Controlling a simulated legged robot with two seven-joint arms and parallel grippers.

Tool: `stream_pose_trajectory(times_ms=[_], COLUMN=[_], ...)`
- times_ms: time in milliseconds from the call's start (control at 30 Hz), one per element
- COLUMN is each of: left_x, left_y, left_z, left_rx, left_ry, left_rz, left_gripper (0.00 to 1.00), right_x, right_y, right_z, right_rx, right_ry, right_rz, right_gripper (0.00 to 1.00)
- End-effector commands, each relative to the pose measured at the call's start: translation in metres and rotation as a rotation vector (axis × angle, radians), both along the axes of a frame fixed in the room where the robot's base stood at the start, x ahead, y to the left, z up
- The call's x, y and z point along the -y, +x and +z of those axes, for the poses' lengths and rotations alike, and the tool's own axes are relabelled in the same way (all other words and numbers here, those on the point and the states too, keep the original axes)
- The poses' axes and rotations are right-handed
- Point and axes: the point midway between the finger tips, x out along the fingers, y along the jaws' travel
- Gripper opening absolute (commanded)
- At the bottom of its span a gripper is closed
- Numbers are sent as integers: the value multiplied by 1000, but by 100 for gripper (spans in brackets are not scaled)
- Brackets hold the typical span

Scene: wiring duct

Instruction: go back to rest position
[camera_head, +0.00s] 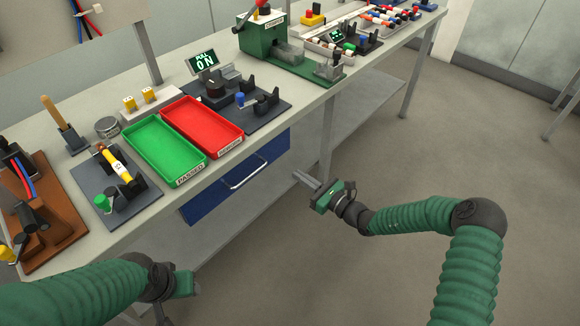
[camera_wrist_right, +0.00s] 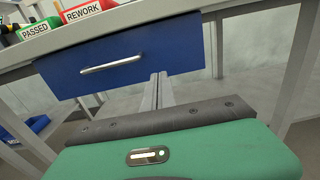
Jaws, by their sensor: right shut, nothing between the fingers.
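My right gripper (camera_head: 307,181) is in front of the workbench, below the level of its top, beside the blue drawer. Its fingers are together with nothing between them. It also shows in the right wrist view (camera_wrist_right: 159,80), where the fingers point toward the drawer's right end, apart from the handle as far as I can tell. My left arm (camera_head: 90,292) comes in at the lower left, in front of the bench edge. The left gripper (camera_head: 165,310) is only partly in view at the bottom, and its fingers cannot be made out.
The bench (camera_head: 270,130) carries a green PASSED tray (camera_head: 160,152), a red REWORK tray (camera_head: 204,125), a green press (camera_head: 265,38) and several fixtures. The blue drawer (camera_head: 262,165) hangs under the bench, beside a bench leg (camera_head: 327,135).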

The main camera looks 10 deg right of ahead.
Motion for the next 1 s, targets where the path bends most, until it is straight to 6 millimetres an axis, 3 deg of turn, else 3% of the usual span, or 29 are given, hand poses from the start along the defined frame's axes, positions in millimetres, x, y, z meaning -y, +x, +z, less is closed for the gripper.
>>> stream_pose_trajectory(times_ms=[133, 333, 467, 567, 600, 667, 700, 800, 900, 1000], left_x=[0, 0, 0, 0, 0, 0, 0, 0, 0, 0], left_y=[0, 0, 0, 0, 0, 0, 0, 0, 0, 0], left_z=[6, 6, 6, 6, 6, 6, 6, 6, 6, 6], left_rx=[0, 0, 0, 0, 0, 0, 0, 0, 0, 0], left_ry=[0, 0, 0, 0, 0, 0, 0, 0, 0, 0], left_rz=[0, 0, 0, 0, 0, 0, 0, 0, 0, 0], left_gripper=[49, 49, 49, 49, 49, 49, 49, 49, 49, 49], right_x=[14, 16, -13, -59, -74, -82, -76, -42, -6, 22], right_y=[-18, -24, -44, -97, -129, -182, -212, -264, -289, -300], right_z=[2, 0, 0, -6, -12, -24, -29, -32, -22, -6], right_rx=[1, 2, 10, 36, 55, 95, 128, 225, 336, 454], right_ry=[0, -4, -103, -334, -469, -705, -858, -1203, -1474, -1695], right_rz=[0, 6, 130, 393, 535, 763, 901, 1172, 1356, 1483], right_gripper=[0, 0, 0, 0, 0, 0, 0, 0, 0, 0])
